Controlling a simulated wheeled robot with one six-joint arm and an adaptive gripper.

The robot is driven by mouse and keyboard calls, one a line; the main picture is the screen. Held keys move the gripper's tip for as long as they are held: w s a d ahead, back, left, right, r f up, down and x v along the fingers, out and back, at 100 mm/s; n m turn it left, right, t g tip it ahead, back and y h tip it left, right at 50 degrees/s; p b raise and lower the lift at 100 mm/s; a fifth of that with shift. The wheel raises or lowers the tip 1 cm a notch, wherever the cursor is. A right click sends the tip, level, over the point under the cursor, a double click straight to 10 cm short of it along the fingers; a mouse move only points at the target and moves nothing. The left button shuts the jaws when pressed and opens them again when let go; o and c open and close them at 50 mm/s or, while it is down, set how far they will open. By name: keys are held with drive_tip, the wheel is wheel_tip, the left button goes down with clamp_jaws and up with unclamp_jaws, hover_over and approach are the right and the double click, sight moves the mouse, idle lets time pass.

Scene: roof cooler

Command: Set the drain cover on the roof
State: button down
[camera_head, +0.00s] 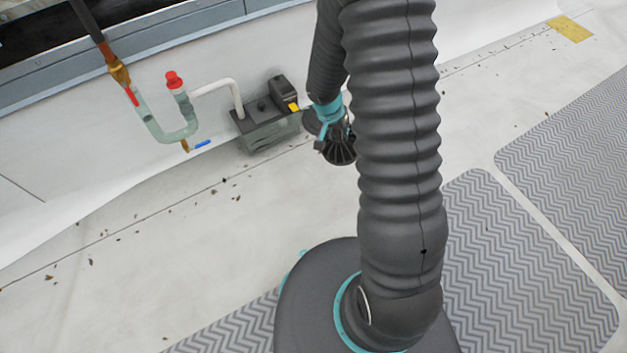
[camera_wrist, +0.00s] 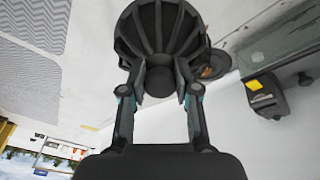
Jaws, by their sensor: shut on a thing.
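My gripper (camera_wrist: 161,88) is shut on a black, ribbed, dome-shaped drain cover (camera_wrist: 158,30), which fills the top middle of the wrist view. In the head view the same cover (camera_head: 341,152) hangs below my gripper (camera_head: 335,125), above the pale roof and left of my arm. A dark round ring with a brownish middle (camera_wrist: 214,65), perhaps the drain opening, shows just right of the cover in the wrist view, partly hidden behind it. I cannot tell how high the cover is above the roof.
A grey box with a black top and yellow tab (camera_head: 266,125) stands by the parapet, close left of my gripper. A clear U-shaped pipe with red caps (camera_head: 165,125) is further left. Grey patterned walkway mats (camera_head: 535,270) lie at right. Leaves dot the open roof (camera_head: 180,240).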

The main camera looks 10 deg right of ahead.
drive_tip(key=d+f+m+g+y+b, duration=0.25)
drive_tip(key=d+f+m, duration=0.25)
drive_tip(key=f+m, duration=0.5)
drive_tip(key=shift+w+a+f+n+t+b, duration=0.15)
drive_tip(key=shift+w+a+f+n+b, duration=0.25)
drive_tip(key=shift+w+a+f, duration=1.1)
drive_tip(key=shift+w+a+f+n+t+b, duration=0.2)
drive_tip(key=shift+w+a+f+b, duration=0.3)
drive_tip(key=shift+a+f, duration=1.95)
drive_tip(key=shift+w+a+f+n+t+b, duration=0.1)
drive_tip(key=shift+w+a+f+n+b, duration=0.35)
drive_tip(key=shift+w+a+f, duration=1.45)
drive_tip(key=shift+s+d+f, duration=0.3)
drive_tip(key=shift+s+f, duration=0.15)
drive_tip(key=shift+s, duration=0.05)
drive_tip(key=shift+s+d+f, duration=0.3)
drive_tip(key=shift+s+f, duration=0.1)
drive_tip(key=shift+s, duration=0.1)
drive_tip(key=c, duration=0.8)
unclamp_jaws()
drive_tip(key=shift+c, duration=0.2)
drive_tip(key=shift+r, duration=0.1)
